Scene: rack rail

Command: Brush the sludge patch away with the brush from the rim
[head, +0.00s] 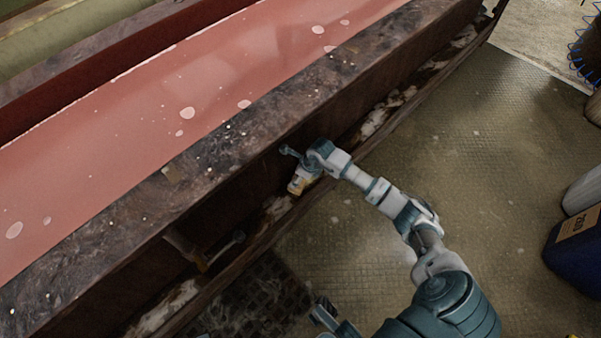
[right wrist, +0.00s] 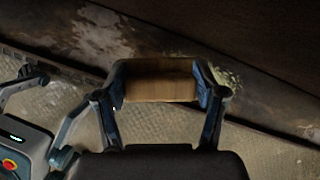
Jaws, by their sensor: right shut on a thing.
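My right gripper (head: 303,178) is at the outer side of the dark tank, low by the ledge. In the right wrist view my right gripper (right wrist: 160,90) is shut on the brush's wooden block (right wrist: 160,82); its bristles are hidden. The brush (head: 296,186) shows as a small tan piece under the gripper in the head view. A speckled yellow-green patch (right wrist: 230,78), perhaps the sludge, lies on the ledge just beside the right finger. My left gripper (right wrist: 50,88) seems open and empty at the left of the wrist view. The tank's rim (head: 235,142) is mottled dark brown.
Reddish liquid (head: 190,90) fills the tank. A dark grate (head: 250,300) lies below. A blue container (head: 575,250) stands at right. The floor (head: 470,150) between is clear.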

